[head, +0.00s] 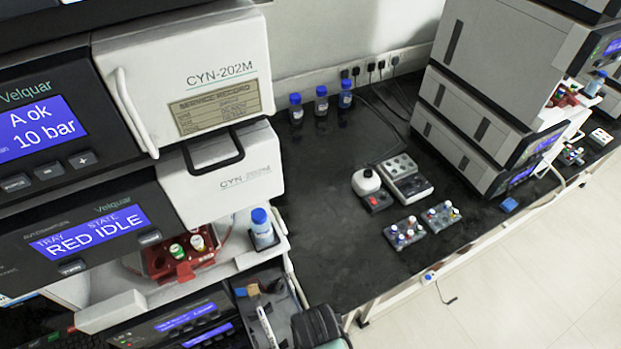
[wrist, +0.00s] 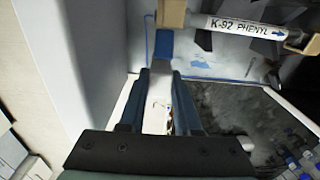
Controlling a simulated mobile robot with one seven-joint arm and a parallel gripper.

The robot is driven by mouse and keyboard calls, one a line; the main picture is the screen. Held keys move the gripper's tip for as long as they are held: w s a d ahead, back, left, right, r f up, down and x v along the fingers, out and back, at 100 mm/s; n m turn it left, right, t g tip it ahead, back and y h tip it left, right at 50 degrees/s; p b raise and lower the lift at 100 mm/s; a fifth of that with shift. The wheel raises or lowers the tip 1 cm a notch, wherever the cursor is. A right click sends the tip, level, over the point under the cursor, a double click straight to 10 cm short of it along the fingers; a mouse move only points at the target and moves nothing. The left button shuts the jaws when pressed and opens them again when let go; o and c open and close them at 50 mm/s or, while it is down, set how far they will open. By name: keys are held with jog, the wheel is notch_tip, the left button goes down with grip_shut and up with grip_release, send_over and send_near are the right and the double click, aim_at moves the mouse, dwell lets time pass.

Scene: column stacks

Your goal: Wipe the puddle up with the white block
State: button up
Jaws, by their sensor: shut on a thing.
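In the wrist view my gripper (wrist: 161,75) is shut on the white block (wrist: 157,92), which shows as a pale strip between its two dark fingers. A blue patch (wrist: 165,45) lies just past the block's far end; I cannot tell whether it is liquid or blue on the block. Smaller blue marks (wrist: 200,63) of the puddle lie on the pale surface to its right, with thin blue lines around. In the head view the block and fingertips are not clear; a dark part of mine covers the bottom middle.
A white column marked K-92 PHENYL (wrist: 240,29) with tan ends crosses the top of the wrist view, close beyond the fingers. A pale wall (wrist: 75,60) stands left. In the head view, instrument stacks (head: 215,75) rise left; the dark bench (head: 325,220) has free room mid-picture.

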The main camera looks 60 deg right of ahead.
jog(key=shift+s+a, duration=0.25)
jog(key=shift+s, duration=0.2)
jog(key=shift+w+d+b, duration=0.15)
jog(key=shift+w+d, duration=0.45)
jog(key=shift+w, duration=0.4)
jog(key=shift+w+d+b, duration=0.15)
jog(key=shift+w+d, duration=0.45)
jog(key=shift+w, duration=0.35)
jog(key=shift+s+a+p, duration=0.3)
jog(key=shift+s+a, duration=0.35)
jog(key=shift+s, duration=0.35)
jog(key=shift+s+a, duration=0.55)
jog(key=shift+s, duration=0.35)
jog(key=shift+w+d+b, duration=0.15)
jog(key=shift+w+d, duration=0.45)
jog(key=shift+w, duration=0.4)
jog(key=shift+w+d+b, duration=0.15)
jog(key=shift+w+d, duration=0.45)
jog(key=shift+w, duration=0.35)
notch_tip(320, 180, up, 9)
jog(key=shift+p, duration=0.3)
